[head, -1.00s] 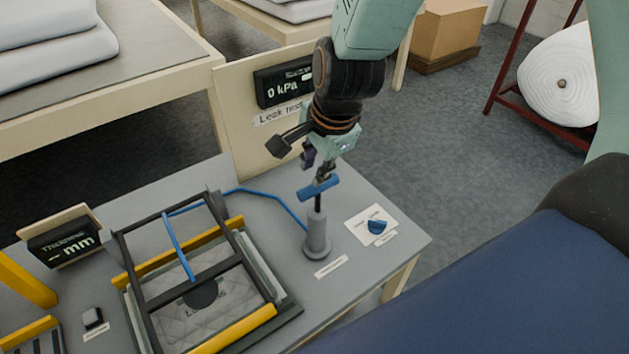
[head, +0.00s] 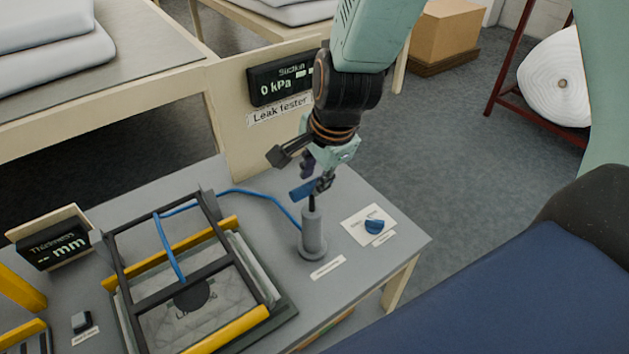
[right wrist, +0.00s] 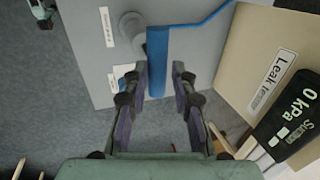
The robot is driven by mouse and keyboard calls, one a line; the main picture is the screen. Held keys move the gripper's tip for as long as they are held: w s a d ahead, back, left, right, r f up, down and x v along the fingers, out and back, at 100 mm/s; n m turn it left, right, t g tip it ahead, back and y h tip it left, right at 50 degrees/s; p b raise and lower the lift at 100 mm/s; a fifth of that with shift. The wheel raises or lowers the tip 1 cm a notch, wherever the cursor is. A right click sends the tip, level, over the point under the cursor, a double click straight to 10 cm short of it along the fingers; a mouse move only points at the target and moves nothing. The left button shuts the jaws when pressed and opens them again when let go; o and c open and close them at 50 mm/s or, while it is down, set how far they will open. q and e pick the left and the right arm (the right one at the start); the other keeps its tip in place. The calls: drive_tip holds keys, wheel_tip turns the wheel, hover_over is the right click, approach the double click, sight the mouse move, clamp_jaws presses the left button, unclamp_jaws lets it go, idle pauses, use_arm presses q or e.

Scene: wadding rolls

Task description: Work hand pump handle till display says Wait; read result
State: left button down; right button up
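The hand pump (head: 313,236) stands upright on the grey bench, with its blue handle (head: 301,190) on a short dark rod. My right gripper (head: 322,182) is at the handle and hides part of it. In the right wrist view the blue handle (right wrist: 157,62) lies between the two fingers of my gripper (right wrist: 160,78). A narrow gap shows at the right finger, so it looks open around the handle. The leak tester display (head: 281,80) reads "Suction 0 kPa". It also shows in the right wrist view (right wrist: 292,115).
A blue hose (head: 258,194) runs from the pump to a black frame (head: 207,279) over a quilted sample. A blue knob (head: 375,226) on a white card is right of the pump. A thickness display (head: 55,245) and small grey block (head: 82,320) are left.

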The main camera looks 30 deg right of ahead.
sight(313, 199)
drive_tip(key=shift+a+b+x, duration=0.2)
drive_tip(key=shift+b+x, duration=0.35)
drive_tip(key=shift+x, duration=0.4)
drive_tip(key=shift+s+d+f+b, duration=0.15)
drive_tip(key=shift+s+f+b, duration=0.1)
drive_tip(key=shift+f+b, duration=0.5)
drive_tip(key=shift+w, duration=0.1)
drive_tip(key=shift+f, duration=0.25)
drive_tip(key=shift+f+b, duration=0.35)
drive_tip(key=shift+b, duration=0.1)
drive_tip(key=shift+f+b, duration=0.6)
drive_tip(key=shift+f, duration=0.15)
